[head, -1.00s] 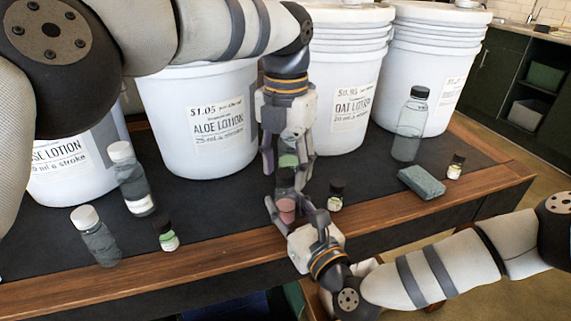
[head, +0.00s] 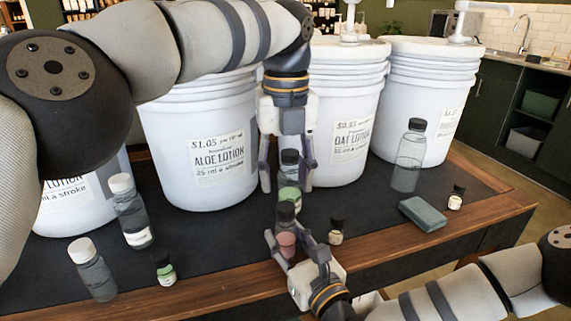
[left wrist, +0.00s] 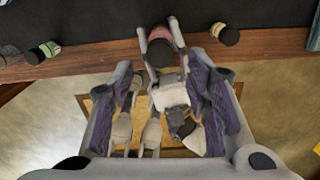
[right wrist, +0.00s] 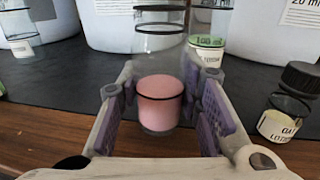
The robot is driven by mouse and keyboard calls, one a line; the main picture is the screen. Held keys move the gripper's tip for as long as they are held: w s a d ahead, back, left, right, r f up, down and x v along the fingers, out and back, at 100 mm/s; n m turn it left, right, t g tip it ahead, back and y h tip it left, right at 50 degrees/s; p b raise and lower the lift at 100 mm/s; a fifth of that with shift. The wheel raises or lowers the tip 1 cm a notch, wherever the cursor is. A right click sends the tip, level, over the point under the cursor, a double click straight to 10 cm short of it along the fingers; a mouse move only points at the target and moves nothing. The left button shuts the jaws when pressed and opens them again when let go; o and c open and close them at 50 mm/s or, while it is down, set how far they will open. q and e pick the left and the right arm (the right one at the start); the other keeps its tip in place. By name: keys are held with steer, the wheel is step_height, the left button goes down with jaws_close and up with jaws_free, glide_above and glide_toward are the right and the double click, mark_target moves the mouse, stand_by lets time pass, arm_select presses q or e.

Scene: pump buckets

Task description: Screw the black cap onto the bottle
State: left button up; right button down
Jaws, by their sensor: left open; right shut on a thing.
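A small clear bottle with pink contents (head: 286,240) stands upright in my right gripper (head: 285,246), near the table's front edge. My right gripper is shut on its lower part, as the right wrist view (right wrist: 160,105) shows. The bottle's top looks dark in the head view. In the left wrist view (left wrist: 160,52) a dark round top faces the camera; I cannot tell whether it is a cap. My left gripper (head: 287,185) points down, open and empty, above the pink bottle. A bottle with a green label (head: 289,195) and dark cap stands behind, seen between the left fingers.
Small black-capped bottles stand right (head: 336,232) and left (head: 164,268) of the right gripper. White-capped bottles (head: 132,212) stand at left. Large lotion buckets (head: 205,130) line the back.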

arm_select(q)
steer(key=n, duration=0.7)
steer(key=shift+r+n, duration=0.3)
steer(key=n, duration=0.3)
steer(key=shift+r+n, duration=0.2)
steer(key=shift+n, duration=0.2)
steer(key=n, duration=0.3)
steer(key=shift+r+n, duration=0.1)
steer(key=shift+n, duration=0.2)
steer(key=n, duration=0.3)
steer(key=shift+r, duration=0.15)
steer(key=n, duration=0.4)
steer(key=shift+r, duration=0.15)
steer(key=n, duration=0.6)
steer(key=shift+r, duration=0.25)
steer(key=n, duration=0.4)
steer(key=shift+s+r+n, duration=0.1)
steer(key=shift+r+n, duration=0.05)
steer(key=shift+n, duration=0.15)
